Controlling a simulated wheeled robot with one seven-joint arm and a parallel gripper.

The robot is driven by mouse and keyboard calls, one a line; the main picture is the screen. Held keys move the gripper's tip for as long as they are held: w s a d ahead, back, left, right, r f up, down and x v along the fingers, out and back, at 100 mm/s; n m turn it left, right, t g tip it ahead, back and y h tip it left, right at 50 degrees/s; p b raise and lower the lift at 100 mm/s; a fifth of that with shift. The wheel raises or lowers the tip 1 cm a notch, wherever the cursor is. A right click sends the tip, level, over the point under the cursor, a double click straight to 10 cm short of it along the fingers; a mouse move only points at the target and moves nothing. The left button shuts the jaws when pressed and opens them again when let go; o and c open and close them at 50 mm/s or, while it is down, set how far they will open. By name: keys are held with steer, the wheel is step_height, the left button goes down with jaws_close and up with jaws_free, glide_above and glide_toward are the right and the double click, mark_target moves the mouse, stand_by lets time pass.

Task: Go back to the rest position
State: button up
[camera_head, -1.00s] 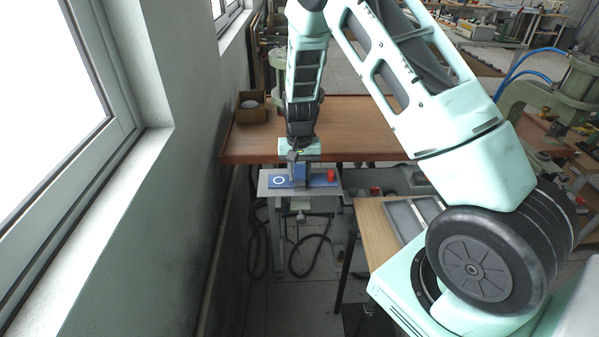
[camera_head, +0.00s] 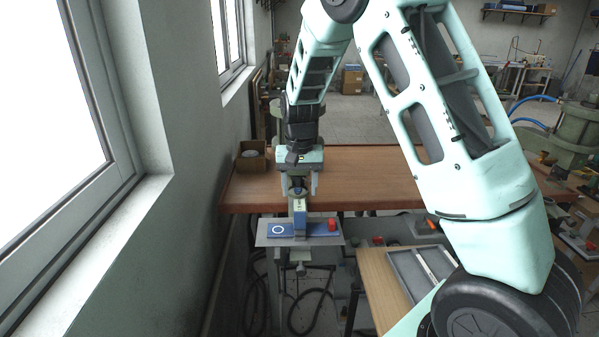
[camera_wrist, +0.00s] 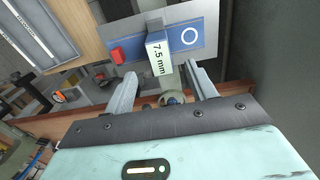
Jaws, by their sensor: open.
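My gripper (camera_head: 300,188) is in the head view above the small metal stand, its two fingers apart with nothing between them. In the wrist view my gripper (camera_wrist: 162,84) also shows open. Just beyond the fingertips is a block labelled "7.5 mm" (camera_wrist: 160,56), standing on a blue plate with a white ring (camera_wrist: 205,38). In the head view the block (camera_head: 299,212) stands upright on the blue plate (camera_head: 262,230), below my fingers. A red part (camera_head: 332,224) sits at the plate's right end. Whether the fingers are fully clear of the block is hard to tell.
A brown workbench (camera_head: 365,180) lies behind the stand, with a cardboard box (camera_head: 251,157) at its left. A wall with windows (camera_head: 190,130) is close on the left. A wooden table with a grey tray (camera_head: 412,275) stands at the right. A green machine (camera_head: 565,135) is far right.

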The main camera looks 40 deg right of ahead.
step_height(320, 180, up, 6)
steer(key=shift+b, duration=0.4)
steer(key=s+a+f+n+y+b, duration=0.1)
steer(key=s+a+n, duration=0.2)
steer(key=s+a, duration=0.5)
steer(key=s+a+f+n+b, duration=0.1)
steer(key=s+a+n, duration=0.3)
steer(key=a, duration=0.7)
steer(key=s+a+f+n+b, duration=0.1)
steer(key=s+a+n, duration=0.2)
steer(key=s, duration=0.6)
steer(key=s+a+f+n, duration=0.2)
steer(key=s+a+n, duration=0.2)
steer(key=s, duration=0.5)
steer(key=shift+s+a+n+b, duration=0.15)
steer(key=shift+s+n+b, duration=0.15)
steer(key=shift+s+b, duration=0.05)
